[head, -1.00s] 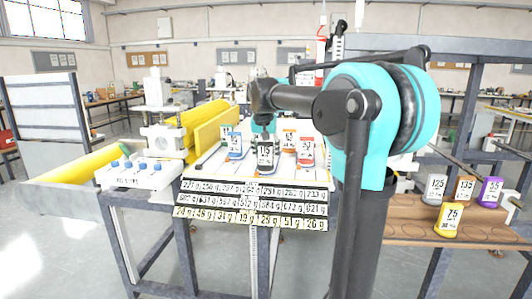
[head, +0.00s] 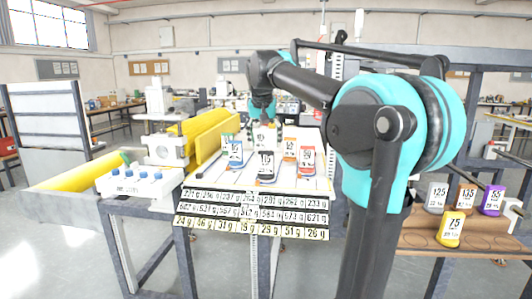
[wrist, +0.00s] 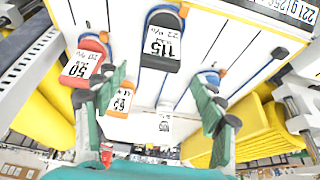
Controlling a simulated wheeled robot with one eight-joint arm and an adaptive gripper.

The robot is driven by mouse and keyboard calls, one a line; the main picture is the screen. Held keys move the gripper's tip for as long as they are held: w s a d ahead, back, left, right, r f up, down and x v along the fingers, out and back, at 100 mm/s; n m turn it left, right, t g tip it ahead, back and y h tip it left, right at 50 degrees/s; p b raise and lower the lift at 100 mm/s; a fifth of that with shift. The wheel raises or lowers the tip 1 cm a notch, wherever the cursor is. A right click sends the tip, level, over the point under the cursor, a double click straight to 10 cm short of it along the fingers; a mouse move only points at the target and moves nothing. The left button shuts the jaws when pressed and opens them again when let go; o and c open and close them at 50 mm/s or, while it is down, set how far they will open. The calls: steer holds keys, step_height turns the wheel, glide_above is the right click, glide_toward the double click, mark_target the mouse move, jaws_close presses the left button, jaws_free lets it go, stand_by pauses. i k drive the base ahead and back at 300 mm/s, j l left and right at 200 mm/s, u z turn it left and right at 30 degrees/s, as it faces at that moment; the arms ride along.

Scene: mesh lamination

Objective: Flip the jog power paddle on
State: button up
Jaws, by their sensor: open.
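A white control box (head: 137,184) with several blue knobs stands at the left of the table in the head view. A small green lever-like part (head: 124,158) rises from its back; it may be the jog power paddle, but its setting is too small to tell. My gripper (head: 262,118) is above the far part of the white board, right of and well apart from the box. In the wrist view my gripper (wrist: 160,90) shows two green fingers spread wide with nothing held between them. The box is not recognisable in the wrist view.
Bottles stand on the white board: dark 115 (head: 266,168), red 50 (head: 307,161), orange (head: 290,150), blue (head: 232,153) and white (head: 263,137). A yellow rail (head: 210,135) and a white machine (head: 165,148) lie between gripper and box. More bottles stand on the right shelf (head: 425,240).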

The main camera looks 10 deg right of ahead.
mark_target(124, 156)
steer(key=i+j, duration=0.1)
steer(key=j, duration=0.3)
steer(key=i+j, duration=0.15)
steer(key=j, duration=0.25)
steer(key=i+j, duration=0.1)
steer(key=j, duration=0.3)
steer(key=i+j, duration=0.15)
steer(key=j, duration=0.25)
steer(key=k+u, duration=0.05)
